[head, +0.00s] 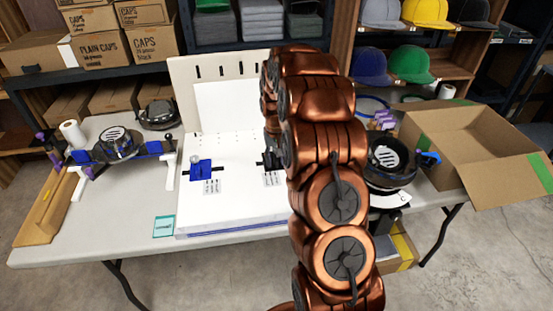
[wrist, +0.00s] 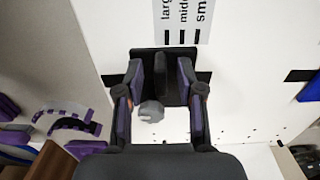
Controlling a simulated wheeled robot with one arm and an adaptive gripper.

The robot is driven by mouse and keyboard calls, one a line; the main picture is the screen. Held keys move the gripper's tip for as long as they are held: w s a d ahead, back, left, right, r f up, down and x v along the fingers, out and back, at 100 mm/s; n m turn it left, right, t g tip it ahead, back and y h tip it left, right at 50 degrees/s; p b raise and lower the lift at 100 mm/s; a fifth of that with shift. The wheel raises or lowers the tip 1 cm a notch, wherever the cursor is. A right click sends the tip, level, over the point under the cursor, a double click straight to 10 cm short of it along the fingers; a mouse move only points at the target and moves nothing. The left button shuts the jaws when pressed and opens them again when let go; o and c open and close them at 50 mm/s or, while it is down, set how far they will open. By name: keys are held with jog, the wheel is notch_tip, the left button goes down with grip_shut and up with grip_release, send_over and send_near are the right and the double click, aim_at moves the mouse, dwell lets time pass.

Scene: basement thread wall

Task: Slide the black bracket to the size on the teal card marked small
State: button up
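The black bracket (head: 268,160) sits on the white board (head: 240,212), partly hidden behind my arm. In the wrist view the bracket (wrist: 162,72) lies on a dark slot, with a raised middle fin and a grey knob (wrist: 151,111) near it. My gripper (wrist: 160,80) is open, with one finger on each side of the fin and visible gaps between. A printed scale (wrist: 182,20) beside the bracket reads large, middle and small, partly cut off. The teal card (head: 164,226) lies at the table's front; its writing is too small to read surely.
A blue bracket (head: 201,169) with its own scale (head: 212,186) sits left on the board. A cap press (head: 118,146) stands at left, another black cap device (head: 388,158) at right. An open carton (head: 460,150) fills the table's right end.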

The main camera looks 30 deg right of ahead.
aim_at(276, 158)
notch_tip(276, 158, up, 12)
dwell(0.6)
jog(key=shift+r, duration=0.1)
dwell(0.4)
